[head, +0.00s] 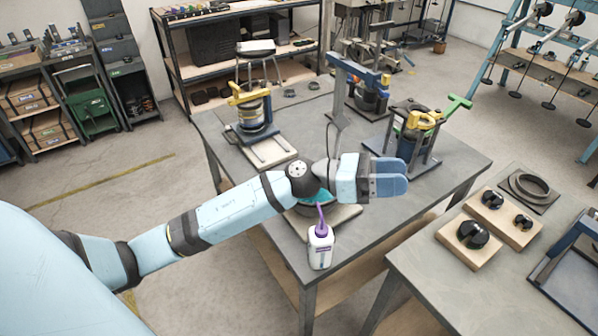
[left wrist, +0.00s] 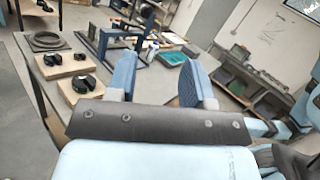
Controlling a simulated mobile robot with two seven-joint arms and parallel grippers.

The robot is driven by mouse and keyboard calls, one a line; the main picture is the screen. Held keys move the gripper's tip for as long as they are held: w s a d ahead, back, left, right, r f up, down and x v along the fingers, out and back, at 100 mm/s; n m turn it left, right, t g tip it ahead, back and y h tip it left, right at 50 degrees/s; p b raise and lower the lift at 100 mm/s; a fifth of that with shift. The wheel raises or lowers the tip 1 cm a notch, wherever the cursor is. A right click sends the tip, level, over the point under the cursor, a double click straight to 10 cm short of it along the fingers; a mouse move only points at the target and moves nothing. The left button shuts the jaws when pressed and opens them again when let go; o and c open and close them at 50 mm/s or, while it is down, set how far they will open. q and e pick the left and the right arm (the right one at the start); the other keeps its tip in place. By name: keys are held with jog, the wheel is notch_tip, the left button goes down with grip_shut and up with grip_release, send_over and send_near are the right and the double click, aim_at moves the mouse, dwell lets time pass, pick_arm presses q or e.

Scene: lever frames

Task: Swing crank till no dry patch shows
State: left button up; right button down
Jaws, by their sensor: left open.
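My left gripper (head: 398,178) is open and empty above the front part of the middle table (head: 232,138). Its two blue fingers stand apart in the left wrist view (left wrist: 160,82). Below my wrist, a teal round surface (head: 308,210) on a pale board is partly hidden by the arm. I cannot make out a crank on it or a dry patch. A white bottle (head: 321,248) with a purple spout stands at the table's front edge. A device with a green lever (head: 458,104) and yellow top stands at the back right, apart from the gripper. My right gripper is not in view.
A yellow-topped device (head: 250,93) stands at the table's left, and a blue-armed one (head: 358,69) at the back. A second table at right carries black knobs on wooden blocks (head: 470,237) and a dark ring (head: 530,184). Shelves stand behind.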

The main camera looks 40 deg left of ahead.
pick_arm(q)
jog(key=w+a+f+m+g+y, duration=0.3)
jog(key=a+f+m+g+y, duration=0.4)
jog(key=m, duration=0.5)
jog(key=w+a+r+m+g+y, duration=0.1)
jog(key=w+a+m+y, duration=0.1)
jog(key=a+y, duration=0.55)
jog(key=w+a+r+m+y, duration=0.2)
jog(key=a+y, duration=0.3)
jog(key=a, duration=0.6)
jog(key=shift+h, duration=0.25)
jog(key=f, duration=0.4)
jog(key=f+p, duration=0.1)
jog(key=f, duration=0.3)
jog(key=f+p, duration=0.1)
jog(key=f, duration=0.3)
jog(key=shift+w+d+f, duration=0.1)
jog(key=shift+d+f, duration=0.25)
jog(key=shift+f, duration=0.5)
grip_shut()
